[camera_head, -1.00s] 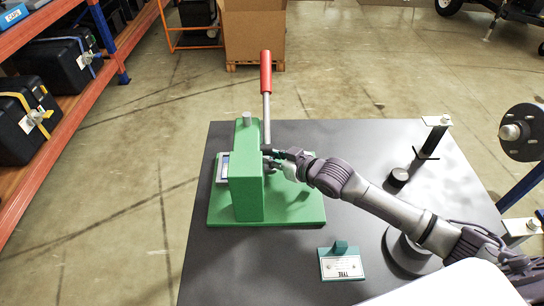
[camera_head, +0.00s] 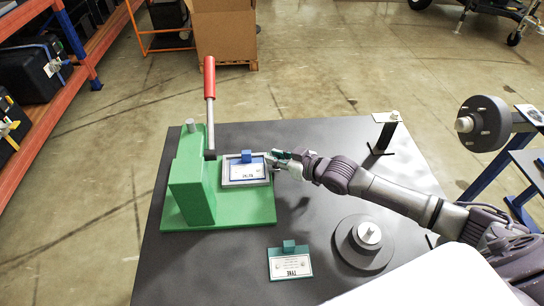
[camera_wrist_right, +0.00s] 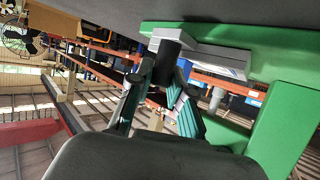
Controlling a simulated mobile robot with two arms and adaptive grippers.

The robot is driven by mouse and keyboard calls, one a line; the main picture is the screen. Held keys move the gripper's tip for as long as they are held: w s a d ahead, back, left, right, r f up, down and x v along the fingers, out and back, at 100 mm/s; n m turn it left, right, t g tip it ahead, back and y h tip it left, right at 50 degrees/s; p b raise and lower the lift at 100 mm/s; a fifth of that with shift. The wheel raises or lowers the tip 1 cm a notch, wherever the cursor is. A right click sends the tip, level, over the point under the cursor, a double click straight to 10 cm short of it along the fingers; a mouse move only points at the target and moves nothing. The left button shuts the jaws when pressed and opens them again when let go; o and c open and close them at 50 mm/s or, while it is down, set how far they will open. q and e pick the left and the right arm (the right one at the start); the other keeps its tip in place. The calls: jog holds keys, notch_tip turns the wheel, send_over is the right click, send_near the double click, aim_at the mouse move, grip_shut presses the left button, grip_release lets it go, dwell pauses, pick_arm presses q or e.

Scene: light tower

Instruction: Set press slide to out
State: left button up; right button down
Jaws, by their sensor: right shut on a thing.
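The green press (camera_head: 192,180) stands on the left of the dark table, with a red-handled lever (camera_head: 209,80) pointing up. Its grey slide (camera_head: 228,184) sits to the right of the press body, over the green base (camera_head: 240,212), and carries a plate with a blue tab (camera_head: 246,156). My right gripper (camera_head: 284,160) is at the slide's right end. In the right wrist view the gripper (camera_wrist_right: 162,78) is shut around the slide's dark knob (camera_wrist_right: 166,54), and the grey slide (camera_wrist_right: 188,46) shows behind it. My left gripper is out of view.
A teal-tabbed plate (camera_head: 290,265) lies on the table (camera_head: 215,270) in front of the press. A round dark base with a silver peg (camera_head: 368,234) stands right of it. A black stand (camera_head: 384,135) is at the back right. Orange shelving (camera_head: 50,110) stands left.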

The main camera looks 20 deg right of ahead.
jog(key=shift+w+d, duration=0.1)
jog(key=shift+d, duration=0.1)
jog(key=c, duration=1.4)
grip_release()
jog(key=shift+o, duration=1.3)
jog(key=shift+d, duration=0.1)
jog(key=shift+o, duration=0.4)
jog(key=shift+s, duration=0.25)
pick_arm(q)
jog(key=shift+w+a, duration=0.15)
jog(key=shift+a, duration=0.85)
pick_arm(e)
jog(key=v, duration=1.1)
jog(key=shift+s+d, duration=0.2)
jog(key=shift+d, duration=0.1)
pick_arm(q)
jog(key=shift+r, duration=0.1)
pick_arm(e)
jog(key=shift+r, duration=0.15)
